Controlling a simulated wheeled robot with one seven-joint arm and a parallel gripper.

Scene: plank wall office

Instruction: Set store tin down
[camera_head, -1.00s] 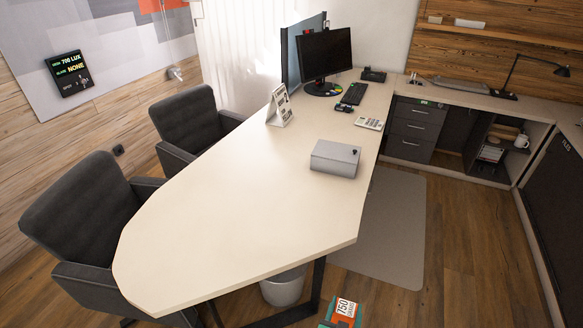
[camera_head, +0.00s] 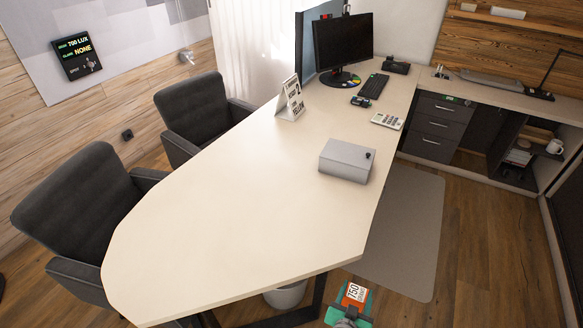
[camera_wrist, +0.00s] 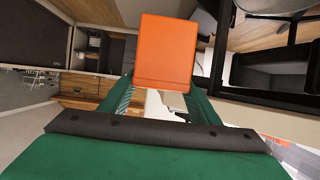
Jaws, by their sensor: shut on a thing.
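The store tin (camera_head: 356,292) is orange with a white label reading 750. It shows at the bottom of the head view, just beyond the near end of the desk (camera_head: 215,220) and apart from it. My gripper (camera_head: 348,310) is shut on the tin, partly cut off by the lower frame edge. In the wrist view the plain orange side of the tin (camera_wrist: 168,50) stands between the two green fingers of my gripper (camera_wrist: 162,85). The tin hides the fingertips there.
The near half of the desktop is bare. A grey metal box (camera_head: 346,160), a calculator (camera_head: 387,121), a desk calendar (camera_head: 290,98) and a monitor (camera_head: 345,45) stand farther back. Two dark chairs (camera_head: 75,205) line the left side. A bin (camera_head: 286,296) is under the desk.

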